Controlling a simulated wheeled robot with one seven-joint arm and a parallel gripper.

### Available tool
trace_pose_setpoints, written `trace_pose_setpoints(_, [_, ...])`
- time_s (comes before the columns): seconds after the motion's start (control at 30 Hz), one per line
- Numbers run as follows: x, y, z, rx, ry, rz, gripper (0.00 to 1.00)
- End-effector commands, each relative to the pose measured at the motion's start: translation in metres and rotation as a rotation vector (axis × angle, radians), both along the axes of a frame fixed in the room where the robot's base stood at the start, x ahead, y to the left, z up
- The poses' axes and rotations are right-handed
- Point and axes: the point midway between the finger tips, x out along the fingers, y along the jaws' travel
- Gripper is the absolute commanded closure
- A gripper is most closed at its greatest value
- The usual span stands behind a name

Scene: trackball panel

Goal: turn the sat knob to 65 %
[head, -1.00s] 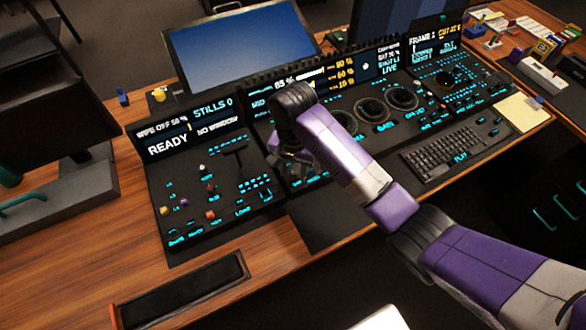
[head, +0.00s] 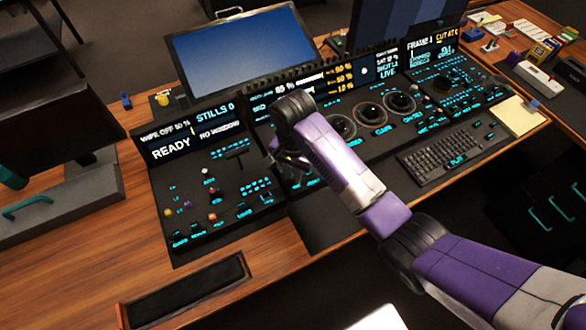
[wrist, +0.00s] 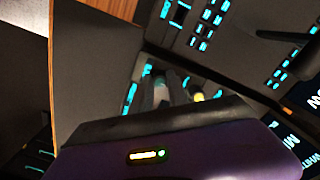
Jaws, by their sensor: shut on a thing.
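The control panel (head: 232,190) carries several small knobs, a lever and glowing cyan labels. My gripper (head: 284,158) is down at the panel's middle section, right of the lever. In the wrist view its fingers (wrist: 165,90) reach down to the panel, close together, shut on a small knob mostly hidden between them. The knob's label and pointer cannot be read, so I cannot confirm its setting. The status display (head: 385,57) behind my arm shows white and yellow lines too small to read surely.
Left of my gripper are a black lever (head: 236,154) and a red knob (head: 213,191). To the right are trackballs (head: 371,112) and a keyboard (head: 440,153). A blue-screened monitor (head: 243,48) stands behind. My purple arm covers part of the panel.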

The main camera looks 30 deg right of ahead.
Motion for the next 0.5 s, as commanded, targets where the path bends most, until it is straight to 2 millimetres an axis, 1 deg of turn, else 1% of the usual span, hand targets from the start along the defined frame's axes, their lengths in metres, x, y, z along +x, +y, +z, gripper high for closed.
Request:
trace_pose_setpoints(0.03, [-0.0016, 0.0015, 0.0058, 0.001, 0.005, -0.034, 1.0])
trace_pose_setpoints(0.5, [-0.0007, 0.0005, 0.0034, -0.001, 0.003, -0.394, 1.0])
